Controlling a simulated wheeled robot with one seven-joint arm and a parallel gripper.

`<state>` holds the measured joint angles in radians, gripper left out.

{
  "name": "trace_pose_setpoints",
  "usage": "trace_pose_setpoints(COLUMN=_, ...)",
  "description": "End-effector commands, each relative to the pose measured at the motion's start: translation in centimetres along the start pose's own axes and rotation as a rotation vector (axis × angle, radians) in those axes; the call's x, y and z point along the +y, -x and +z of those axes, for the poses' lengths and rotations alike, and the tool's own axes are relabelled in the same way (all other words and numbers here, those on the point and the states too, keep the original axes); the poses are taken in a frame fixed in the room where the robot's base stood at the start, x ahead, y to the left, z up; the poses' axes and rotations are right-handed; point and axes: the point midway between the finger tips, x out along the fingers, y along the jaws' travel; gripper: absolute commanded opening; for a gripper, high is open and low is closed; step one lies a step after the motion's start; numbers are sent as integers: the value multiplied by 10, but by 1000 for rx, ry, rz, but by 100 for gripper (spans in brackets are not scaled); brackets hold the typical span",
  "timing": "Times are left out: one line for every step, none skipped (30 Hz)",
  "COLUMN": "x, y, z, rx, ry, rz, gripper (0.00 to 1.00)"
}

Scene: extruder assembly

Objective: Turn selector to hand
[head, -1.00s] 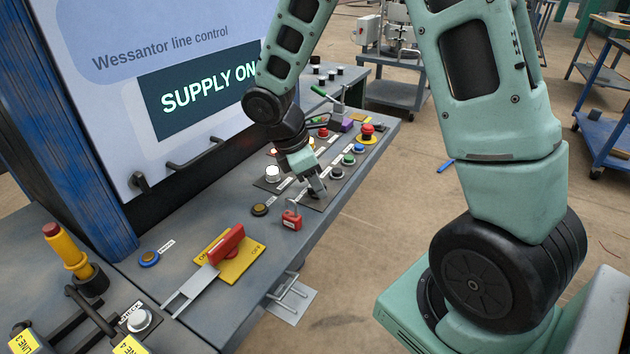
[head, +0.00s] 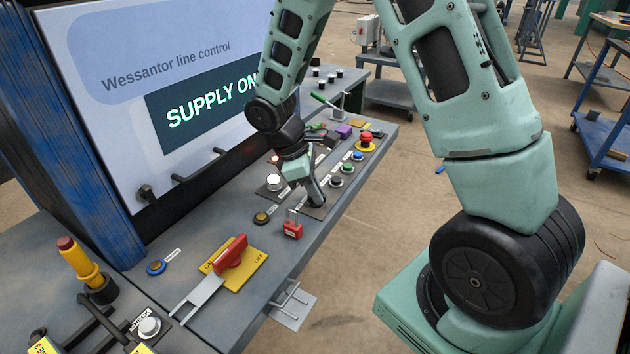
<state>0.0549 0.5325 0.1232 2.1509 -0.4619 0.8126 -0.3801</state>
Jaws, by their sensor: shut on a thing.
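My gripper (head: 316,200) points down at the front part of the grey control desk (head: 205,258). Its jaws are shut on the selector, a small dark knob on a dark plate (head: 308,211) between the red padlock and the row of push buttons. The fingers cover most of the knob, so its pointer and the position it marks cannot be read.
A red padlock (head: 292,229) stands close in front of the gripper. Beyond it are green and blue buttons (head: 348,168) and a red mushroom button (head: 365,138). A red-handled switch (head: 231,252) on a yellow plate lies nearer. The screen (head: 160,80) reads "SUPPLY ON".

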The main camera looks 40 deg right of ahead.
Motion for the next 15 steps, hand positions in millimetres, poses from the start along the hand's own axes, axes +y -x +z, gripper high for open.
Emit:
trace_pose_setpoints(x=0, y=5, z=2, rx=-1, ry=-37, rz=-17, gripper=0)
trace_pose_setpoints(x=0, y=5, z=2, rx=-1, ry=-60, rz=-26, gripper=0)
trace_pose_setpoints(x=0, y=5, z=2, rx=-1, ry=-93, rz=-41, gripper=0)
trace_pose_setpoints(x=0, y=5, z=2, rx=-2, ry=-115, rz=-50, gripper=0)
trace_pose_setpoints(x=0, y=5, z=2, rx=-1, ry=-138, rz=-59, gripper=0)
trace_pose_setpoints(x=0, y=4, z=2, rx=-2, ry=-167, rz=-72, gripper=0)
trace_pose_setpoints(x=1, y=4, z=2, rx=-2, ry=-189, rz=-80, gripper=0)
trace_pose_setpoints(x=1, y=4, z=2, rx=-1, ry=-211, rz=-89, gripper=0)
trace_pose_setpoints(x=1, y=4, z=2, rx=0, ry=-237, rz=-99, gripper=0)
trace_pose_setpoints(x=1, y=4, z=1, rx=0, ry=-256, rz=-107, gripper=0)
trace_pose_setpoints(x=1, y=4, z=1, rx=0, ry=-274, rz=-115, gripper=0)
trace_pose_setpoints(x=1, y=3, z=1, rx=0, ry=-296, rz=-123, gripper=0)
trace_pose_setpoints(x=1, y=3, z=1, rx=0, ry=-312, rz=-130, gripper=0)
trace_pose_setpoints(x=1, y=3, z=1, rx=0, ry=-328, rz=-137, gripper=0)
trace_pose_setpoints(x=1, y=3, z=1, rx=0, ry=-346, rz=-144, gripper=0)
